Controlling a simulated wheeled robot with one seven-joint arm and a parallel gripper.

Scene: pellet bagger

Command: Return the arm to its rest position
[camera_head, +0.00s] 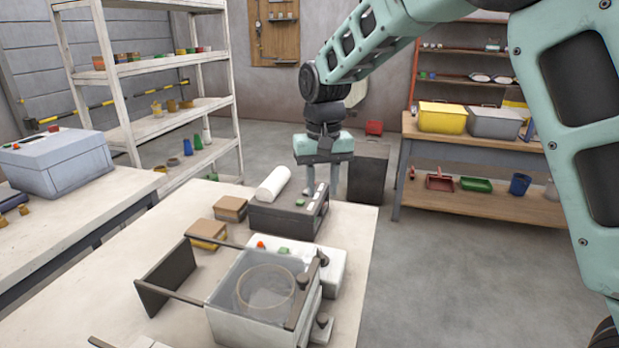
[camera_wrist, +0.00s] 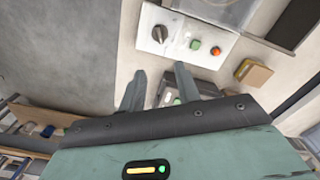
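My gripper (camera_head: 322,188) hangs at the end of my raised arm, fingers down, near the dark box with the white roll at the far right corner of the table. In the wrist view, my gripper (camera_wrist: 160,70) has its two fingers apart with nothing between them. My arm reaches in from the right of the head view, bent at the elbow. The bagger (camera_head: 225,328) with a clear top stands on the front table. Its white control panel shows in the wrist view (camera_wrist: 170,49) with a dark knob, a green button and an orange button.
The dark box (camera_head: 275,222) stands close to my gripper on the table (camera_head: 105,290). Two small brown boxes (camera_head: 230,208) are left of it. A shelf rack (camera_head: 128,70) is at the back left, a wooden bench (camera_head: 480,150) at the right. Open floor (camera_head: 440,270) lies between.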

